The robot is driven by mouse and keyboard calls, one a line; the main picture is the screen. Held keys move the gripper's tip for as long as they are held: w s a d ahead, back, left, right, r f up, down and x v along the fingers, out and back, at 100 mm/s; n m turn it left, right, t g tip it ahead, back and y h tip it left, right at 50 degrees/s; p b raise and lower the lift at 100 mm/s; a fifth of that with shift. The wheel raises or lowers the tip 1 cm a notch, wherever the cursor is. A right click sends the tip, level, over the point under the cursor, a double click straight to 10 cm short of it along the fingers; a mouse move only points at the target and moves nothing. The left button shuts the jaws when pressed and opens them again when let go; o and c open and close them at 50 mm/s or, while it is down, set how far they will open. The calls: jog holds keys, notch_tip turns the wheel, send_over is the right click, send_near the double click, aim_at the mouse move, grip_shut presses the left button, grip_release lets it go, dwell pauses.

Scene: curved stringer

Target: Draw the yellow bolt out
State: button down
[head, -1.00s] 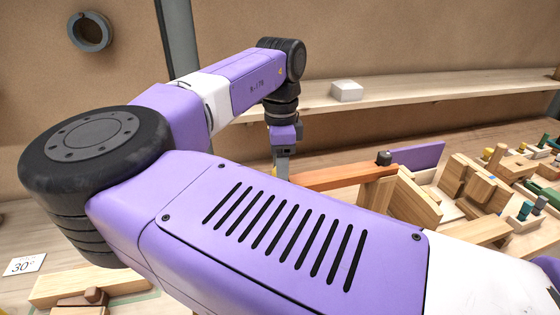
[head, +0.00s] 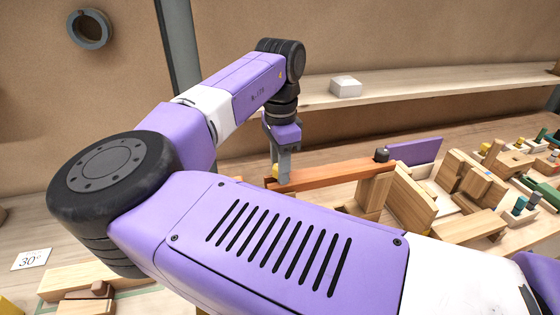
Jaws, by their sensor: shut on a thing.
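My gripper (head: 282,172) points down at the left end of an orange-brown bar (head: 335,174). A small yellow piece, seemingly the yellow bolt (head: 275,171), shows at the left of the fingers, just above the bar's end. The jaws are shut on it, though the fingers hide most of it. I cannot tell how deep the bolt sits. The bar's right end carries a dark knob (head: 381,155) above wooden blocks.
A purple panel (head: 414,151) and upright wooden blocks (head: 410,197) stand right of the bar. More wooden parts crowd the far right. A shelf with a white box (head: 345,87) runs behind. My own arm hides much of the bench's middle.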

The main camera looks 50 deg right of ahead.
jog(key=shift+r+n, duration=0.1)
jog(key=shift+n, duration=0.2)
jog(key=shift+r+n+p, duration=0.2)
jog(key=shift+n+p, duration=0.6)
jog(key=shift+p, duration=0.3)
jog(key=shift+n, duration=0.4)
jog(key=shift+f, duration=0.2)
jog(key=shift+p, duration=0.3)
jog(key=shift+r+n+p, duration=0.2)
jog(key=shift+n+p, duration=0.7)
jog(key=shift+n, duration=0.1)
jog(key=shift+f+n, duration=0.15)
jog(key=shift+n, duration=0.15)
